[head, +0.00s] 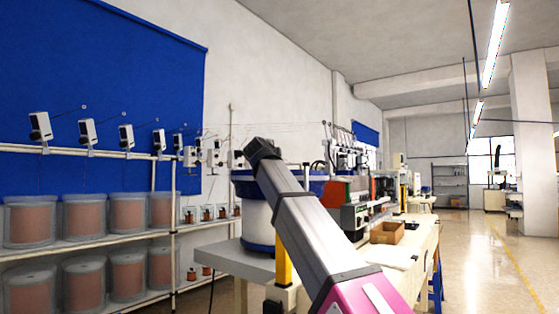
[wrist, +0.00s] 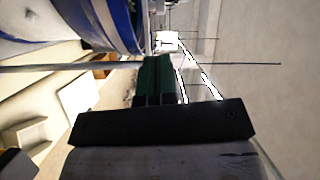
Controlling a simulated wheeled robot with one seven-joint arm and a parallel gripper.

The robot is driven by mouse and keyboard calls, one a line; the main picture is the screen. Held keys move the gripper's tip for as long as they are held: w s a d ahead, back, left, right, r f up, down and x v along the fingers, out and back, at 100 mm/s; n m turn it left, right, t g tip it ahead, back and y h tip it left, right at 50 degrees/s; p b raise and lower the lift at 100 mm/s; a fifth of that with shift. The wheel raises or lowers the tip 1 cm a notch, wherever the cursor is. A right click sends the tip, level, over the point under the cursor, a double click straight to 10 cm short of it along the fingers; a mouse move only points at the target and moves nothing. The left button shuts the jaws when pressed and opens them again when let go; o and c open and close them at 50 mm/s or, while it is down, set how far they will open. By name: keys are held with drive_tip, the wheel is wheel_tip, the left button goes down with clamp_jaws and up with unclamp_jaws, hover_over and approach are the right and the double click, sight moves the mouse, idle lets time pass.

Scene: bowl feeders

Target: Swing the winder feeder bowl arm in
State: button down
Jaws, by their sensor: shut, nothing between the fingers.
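The feeder bowl (head: 241,176) is blue-rimmed on a white drum (head: 257,220) with a blue base, partly hidden behind my arm in the head view. Its blue and white side (wrist: 122,22) fills the upper left of the wrist view. A thin grey rod (wrist: 60,68) crosses the wrist view beside the bowl and meets the finger outline; I cannot tell if they touch or if it is the bowl arm. My gripper (wrist: 158,62) has dark green fingers, shut together and empty, close to the bowl. In the head view its fingers cannot be made out.
A bench (head: 415,246) with an open cardboard box (head: 387,232) and machines runs away to the right of the bowl. A rack of copper wire spools (head: 85,220) stands at the left, with thin wires above. The floor (head: 490,255) at the right is clear.

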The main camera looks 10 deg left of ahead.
drive_tip(key=shift+m, duration=0.9)
drive_tip(key=w, duration=1.3)
drive_tip(key=shift+w+a, duration=0.15)
drive_tip(key=shift+w, duration=0.05)
drive_tip(key=shift+w, duration=1.4)
drive_tip(key=shift+s, duration=0.25)
